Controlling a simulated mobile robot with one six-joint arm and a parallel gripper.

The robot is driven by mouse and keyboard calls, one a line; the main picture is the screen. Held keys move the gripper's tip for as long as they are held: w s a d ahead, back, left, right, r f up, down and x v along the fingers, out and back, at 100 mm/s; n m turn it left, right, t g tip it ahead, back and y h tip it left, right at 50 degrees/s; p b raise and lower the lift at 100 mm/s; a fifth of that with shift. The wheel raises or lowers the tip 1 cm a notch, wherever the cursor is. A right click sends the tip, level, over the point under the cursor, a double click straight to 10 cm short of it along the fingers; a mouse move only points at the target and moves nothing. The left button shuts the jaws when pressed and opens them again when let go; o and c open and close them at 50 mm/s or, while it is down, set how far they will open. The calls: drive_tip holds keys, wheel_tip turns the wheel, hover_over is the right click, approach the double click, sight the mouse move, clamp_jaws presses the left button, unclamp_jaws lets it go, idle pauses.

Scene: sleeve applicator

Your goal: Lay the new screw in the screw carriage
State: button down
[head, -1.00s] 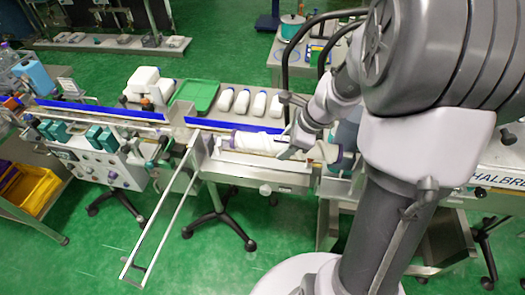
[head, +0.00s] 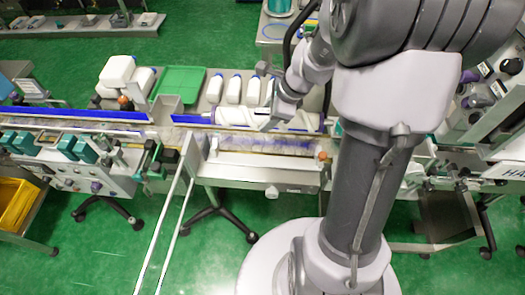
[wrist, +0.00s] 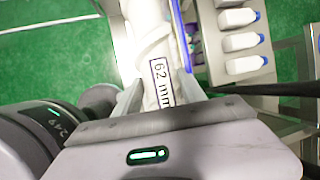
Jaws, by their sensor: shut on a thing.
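My gripper (head: 268,120) is shut on the new screw (head: 238,116), a long white spiral with purple at its ends. In the head view the screw lies level, left to right, in front of the row of bottles. In the wrist view the white screw (wrist: 152,38) runs between my gripper's fingers (wrist: 160,96), with a "62 mm" label facing the camera. The long metal bed that appears to be the screw carriage (head: 255,160) is below the screw in the head picture. Clear and purple parts show along its back. The screw looks apart from it; its height is unclear.
A blue-edged conveyor rail (head: 85,113) runs left. Long metal rails (head: 172,235) stick out toward the front left. A machine with knobs (head: 90,180) stands left.

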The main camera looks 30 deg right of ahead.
drive_tip(key=b, duration=0.8)
hover_over(267, 157)
wheel_tip(267, 157, down, 14)
drive_tip(key=shift+f, duration=0.15)
drive_tip(key=c, duration=0.7)
unclamp_jaws()
drive_tip(key=shift+o, duration=0.2)
drive_tip(key=shift+r, duration=0.2)
